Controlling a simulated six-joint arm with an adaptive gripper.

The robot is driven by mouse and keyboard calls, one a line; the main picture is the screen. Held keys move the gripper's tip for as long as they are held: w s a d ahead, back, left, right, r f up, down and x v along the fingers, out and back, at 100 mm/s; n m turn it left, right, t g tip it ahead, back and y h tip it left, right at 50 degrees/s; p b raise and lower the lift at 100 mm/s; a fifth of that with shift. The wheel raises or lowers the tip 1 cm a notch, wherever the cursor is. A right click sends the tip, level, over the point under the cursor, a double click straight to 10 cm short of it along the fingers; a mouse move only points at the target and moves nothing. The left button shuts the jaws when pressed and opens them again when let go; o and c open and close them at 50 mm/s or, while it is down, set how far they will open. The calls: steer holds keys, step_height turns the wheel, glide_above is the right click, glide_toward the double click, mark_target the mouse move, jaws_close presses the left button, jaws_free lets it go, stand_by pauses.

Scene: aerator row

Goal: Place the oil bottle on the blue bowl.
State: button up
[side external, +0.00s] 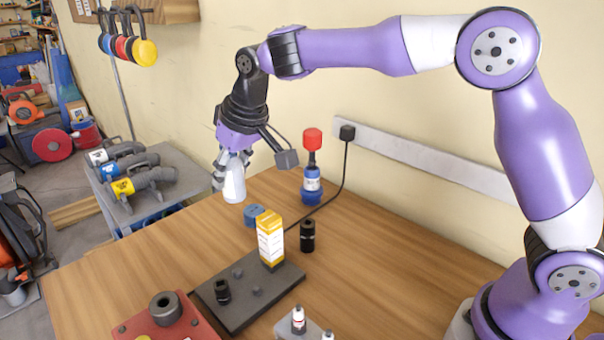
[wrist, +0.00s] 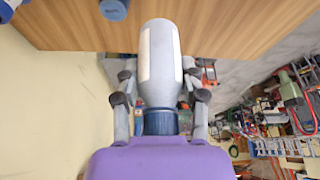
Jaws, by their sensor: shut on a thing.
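The oil bottle (side external: 234,184) is pale grey-white, with a dark blue cap (wrist: 160,122) showing in the wrist view. My gripper (side external: 231,163) is shut on the bottle near its neck, with a finger on each side of it in the wrist view. The bottle hangs nearly upright, base down, near the table's far left edge; its exact height is unclear. A small blue thing (side external: 254,215), likely the blue bowl, sits on the table to the right of the bottle and nearer the camera. It also shows at the top of the wrist view (wrist: 113,10). The bottle is apart from it.
A blue bottle with a red top (side external: 312,180) stands by the wall. An orange-white box (side external: 270,238) rises from a dark plate (side external: 240,308), close to the bowl. A black cylinder (side external: 307,236) stands beside it. The table's right middle is mostly clear.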

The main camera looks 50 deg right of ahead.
steer(key=shift+w+d+f, duration=0.85)
steer(key=shift+d+f, duration=0.3)
steer(key=shift+f, duration=0.4)
steer(key=shift+w+d+f, duration=0.9)
steer(key=shift+d+f, duration=0.3)
steer(key=shift+f, duration=0.3)
steer(key=shift+w+d+f, duration=0.85)
steer(key=shift+d+f, duration=0.3)
steer(key=shift+f, duration=0.4)
steer(key=shift+f, duration=0.1)
steer(key=o, duration=1.2)
